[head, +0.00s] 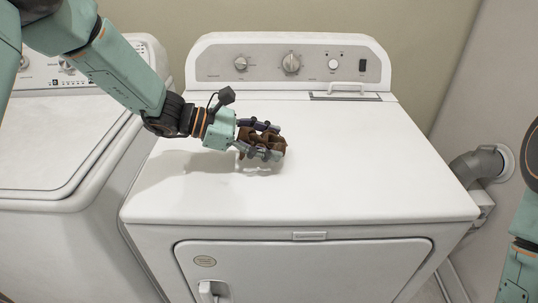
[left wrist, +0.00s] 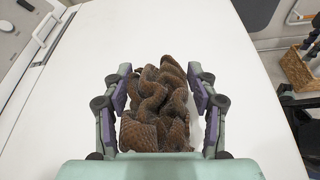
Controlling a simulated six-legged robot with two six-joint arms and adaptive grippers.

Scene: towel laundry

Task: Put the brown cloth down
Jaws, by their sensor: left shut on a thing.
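The brown cloth (head: 262,146) is a crumpled bundle between the fingers of my left gripper (head: 262,141). In the left wrist view the cloth (left wrist: 160,105) lies folded on itself between both finger pads of the left gripper (left wrist: 163,95). The left gripper is shut on it, over the white top of the dryer (head: 350,160). A shadow falls on the top just below and left of the hand. I cannot tell whether the cloth touches the surface. My right gripper is not in view; only part of my right arm shows at the right edge.
A washing machine (head: 50,150) stands to the left of the dryer. The dryer's control panel (head: 285,63) rises at the back. The rest of the dryer top is bare. A wicker basket (left wrist: 298,70) shows on the floor in the left wrist view.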

